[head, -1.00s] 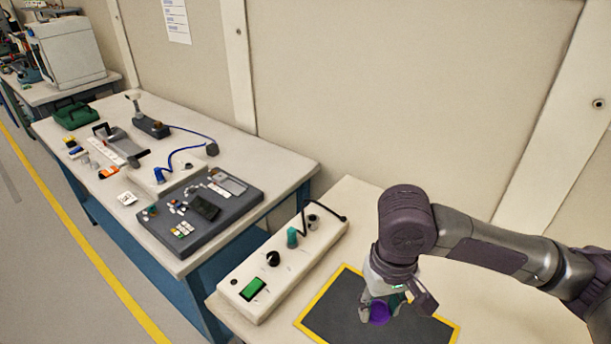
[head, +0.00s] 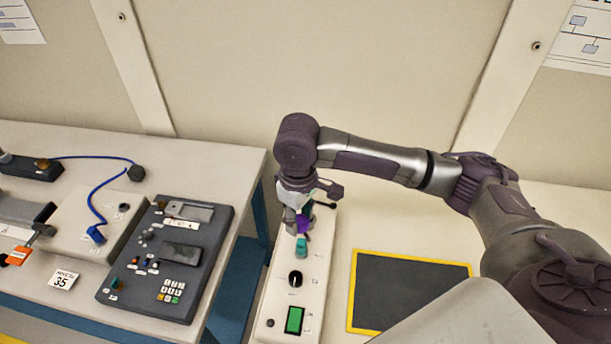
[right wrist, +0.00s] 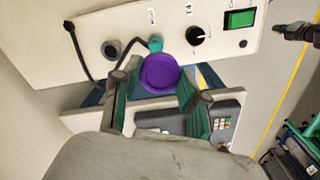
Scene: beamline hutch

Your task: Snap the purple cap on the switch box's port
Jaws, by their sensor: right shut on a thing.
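The white switch box (head: 273,304) lies on the near table with its green switch towards me. The purple cap (head: 304,223) is held between the fingers of my right gripper (head: 300,220), above the box's far half. In the right wrist view the round purple cap (right wrist: 159,72) sits between the two fingers, apart from the panel as far as I can tell. The dark ringed port (right wrist: 111,49) is left of the cap there, beyond a teal part (right wrist: 155,43); my gripper hides it in the head view. A dark jointed part at the wrist view's right edge seems to be my left gripper (right wrist: 292,32).
A black knob (head: 295,279) and a teal part (head: 301,246) stand up from the box. A yellow-edged dark mat (head: 410,291) lies empty to the right. A grey keypad unit (head: 221,262) stands on the left table.

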